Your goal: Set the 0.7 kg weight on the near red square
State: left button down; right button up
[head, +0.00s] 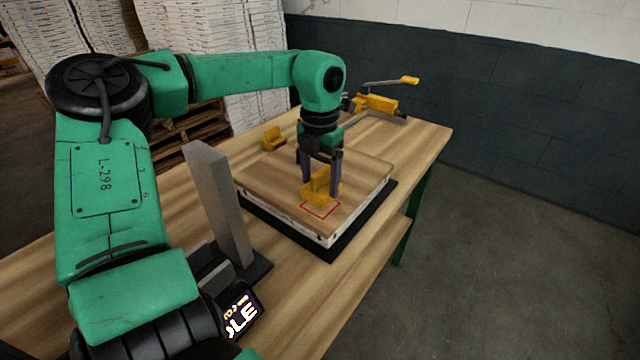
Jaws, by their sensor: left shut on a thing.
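My left gripper (321,174) points down over the wooden-topped platform (268,182) and is shut on a yellow weight (317,195). The weight is upright, at the red square outline (321,216) near the platform's front corner. The front edges of the red outline show; its back part is hidden behind the weight. I cannot tell whether the weight's base touches the wood. No mass label is readable on it. A second yellow weight (272,139) stands on the table behind the platform. My right gripper is not in view.
The platform lies on a black mat (330,255) on a wooden table (428,143). A grey upright post (217,205) and a small lit display (243,314) stand left of the platform. A yellow clamp-like tool (377,104) sits at the back. The table strip right of the mat is clear.

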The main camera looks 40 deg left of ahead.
aim_at(320, 172)
pick_arm(q)
notch_tip(320, 172, down, 2)
jog(key=shift+w+f, duration=0.1)
grip_release()
jog(key=shift+r, duration=0.55)
notch_tip(320, 172, up, 10)
jog(key=shift+r+b, duration=0.1)
jog(key=shift+b, duration=0.65)
jog(key=shift+r, duration=0.45)
